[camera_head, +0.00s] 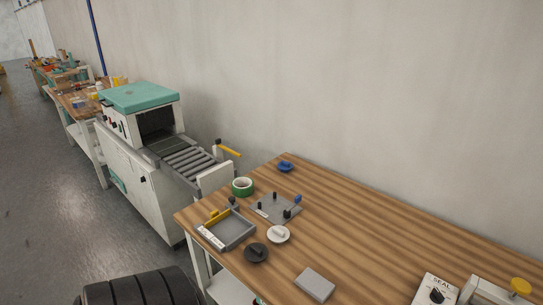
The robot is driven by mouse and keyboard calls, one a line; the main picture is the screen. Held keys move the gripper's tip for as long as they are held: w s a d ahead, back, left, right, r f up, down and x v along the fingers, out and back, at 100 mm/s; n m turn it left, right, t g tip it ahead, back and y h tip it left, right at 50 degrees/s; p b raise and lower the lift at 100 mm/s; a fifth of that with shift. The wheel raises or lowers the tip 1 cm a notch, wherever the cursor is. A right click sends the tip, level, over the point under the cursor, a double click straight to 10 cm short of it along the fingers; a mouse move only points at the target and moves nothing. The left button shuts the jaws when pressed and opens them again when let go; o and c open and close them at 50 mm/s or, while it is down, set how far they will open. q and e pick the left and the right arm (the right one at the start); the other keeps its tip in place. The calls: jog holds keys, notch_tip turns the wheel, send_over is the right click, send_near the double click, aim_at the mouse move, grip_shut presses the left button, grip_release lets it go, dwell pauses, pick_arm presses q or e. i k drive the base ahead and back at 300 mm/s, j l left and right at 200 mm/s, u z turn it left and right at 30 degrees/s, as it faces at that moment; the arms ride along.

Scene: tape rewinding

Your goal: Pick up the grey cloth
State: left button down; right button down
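A small light grey rectangular pad (315,283), which looks like the folded grey cloth, lies flat near the front edge of the wooden table. Bare wood surrounds it and nothing touches it. Neither my left nor my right gripper is in view.
The wooden table (380,265) also holds a grey tray (229,232), a grey plate with pegs (275,208), a green tape roll (242,186), black (256,253) and white (278,234) discs, and a SEAL box (435,290). A roller conveyor machine (140,125) stands behind left.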

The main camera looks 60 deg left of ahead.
aim_at(317, 287)
jog(key=u, duration=1.35)
